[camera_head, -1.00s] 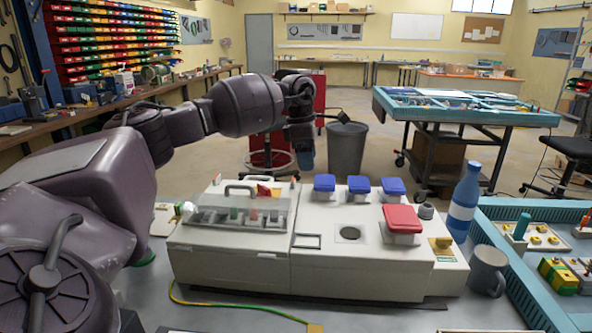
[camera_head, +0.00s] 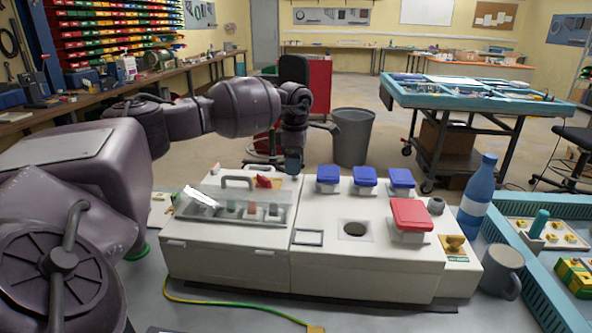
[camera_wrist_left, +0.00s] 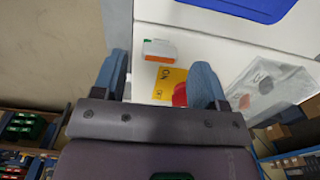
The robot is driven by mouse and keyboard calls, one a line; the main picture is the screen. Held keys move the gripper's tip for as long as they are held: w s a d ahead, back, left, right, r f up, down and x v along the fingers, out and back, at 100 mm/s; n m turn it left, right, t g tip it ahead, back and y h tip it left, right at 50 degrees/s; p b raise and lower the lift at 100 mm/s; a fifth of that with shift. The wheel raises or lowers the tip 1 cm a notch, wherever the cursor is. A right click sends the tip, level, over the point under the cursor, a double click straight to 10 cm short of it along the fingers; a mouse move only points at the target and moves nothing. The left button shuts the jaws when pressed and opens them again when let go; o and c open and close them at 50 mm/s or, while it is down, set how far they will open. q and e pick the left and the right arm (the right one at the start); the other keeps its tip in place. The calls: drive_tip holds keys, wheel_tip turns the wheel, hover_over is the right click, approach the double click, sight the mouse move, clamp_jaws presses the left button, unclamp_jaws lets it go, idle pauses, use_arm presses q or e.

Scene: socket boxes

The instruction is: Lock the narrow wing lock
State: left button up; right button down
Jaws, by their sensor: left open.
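A red knob (camera_head: 264,181) sits on a yellow plate behind the clear cover at the left of the white socket box (camera_head: 230,262). In the left wrist view the red knob (camera_wrist_left: 180,95) is partly hidden by the right finger, beside the yellow plate (camera_wrist_left: 167,84) marked ON. A yellow wing-shaped knob (camera_head: 455,243) sits on a plate at the box's right end. I cannot tell which is the narrow wing lock. My left gripper (camera_head: 293,162) points down above the box's back edge, right of the red knob. Its fingers (camera_wrist_left: 160,82) are apart and hold nothing.
Several blue socket lids (camera_head: 364,177) and a red lid (camera_head: 410,214) stand on the box. The clear cover (camera_head: 238,206) has a grey handle. A blue bottle (camera_head: 478,195), a grey mug (camera_head: 502,270) and a blue tray (camera_head: 522,292) stand to the right.

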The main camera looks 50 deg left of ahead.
use_arm(q)
drive_tip(key=shift+f, duration=1.1)
drive_tip(key=shift+c, duration=0.3)
drive_tip(key=c, duration=0.9)
drive_tip(key=shift+o, duration=0.2)
